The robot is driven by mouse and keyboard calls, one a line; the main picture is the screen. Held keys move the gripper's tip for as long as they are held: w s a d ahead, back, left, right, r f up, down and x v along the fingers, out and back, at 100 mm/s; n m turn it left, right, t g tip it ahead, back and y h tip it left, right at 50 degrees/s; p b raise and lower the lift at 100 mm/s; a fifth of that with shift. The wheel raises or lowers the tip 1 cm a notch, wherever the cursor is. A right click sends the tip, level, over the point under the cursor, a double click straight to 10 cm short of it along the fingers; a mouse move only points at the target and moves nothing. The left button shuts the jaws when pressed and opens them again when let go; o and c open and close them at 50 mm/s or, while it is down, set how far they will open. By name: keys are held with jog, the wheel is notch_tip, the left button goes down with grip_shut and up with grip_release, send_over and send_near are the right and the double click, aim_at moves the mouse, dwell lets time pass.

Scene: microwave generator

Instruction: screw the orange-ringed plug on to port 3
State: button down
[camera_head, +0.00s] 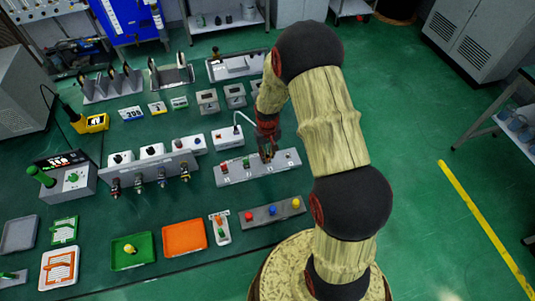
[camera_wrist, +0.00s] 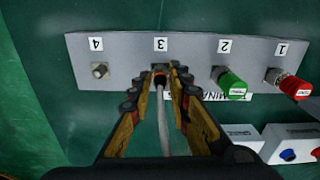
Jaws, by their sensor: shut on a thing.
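The grey port panel (camera_head: 285,166) lies on the green table, and it fills the top of the wrist view (camera_wrist: 125,62). Its labels 4, 3, 2, 1 appear upside down there. My gripper (camera_wrist: 161,72) is shut on the orange-ringed plug (camera_wrist: 160,83) right at port 3, just below its label (camera_wrist: 161,44). The fingers hide most of the plug and the port, so I cannot tell how deep it sits. A grey cable (camera_wrist: 164,120) runs back from the plug between the fingers. In the head view my gripper (camera_head: 267,156) is over the panel.
Port 2 holds a green plug (camera_wrist: 231,83) and port 1 a red plug (camera_wrist: 288,84), close to the right finger. Port 4 (camera_wrist: 99,70) is a bare metal connector. A white box (camera_head: 227,138) stands behind the panel, and a grey button strip (camera_head: 258,216) lies in front.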

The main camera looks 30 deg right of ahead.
jog(key=m, duration=0.4)
jog(key=shift+m, duration=0.3)
jog(key=m, duration=0.3)
jog(key=shift+m+p, duration=0.35)
jog(key=shift+m, duration=0.05)
jog(key=m, duration=0.4)
jog(key=shift+w, duration=0.1)
jog(key=shift+m, duration=2)
jog(key=c, duration=1.6)
grip_release()
jog(key=shift+c, duration=0.2)
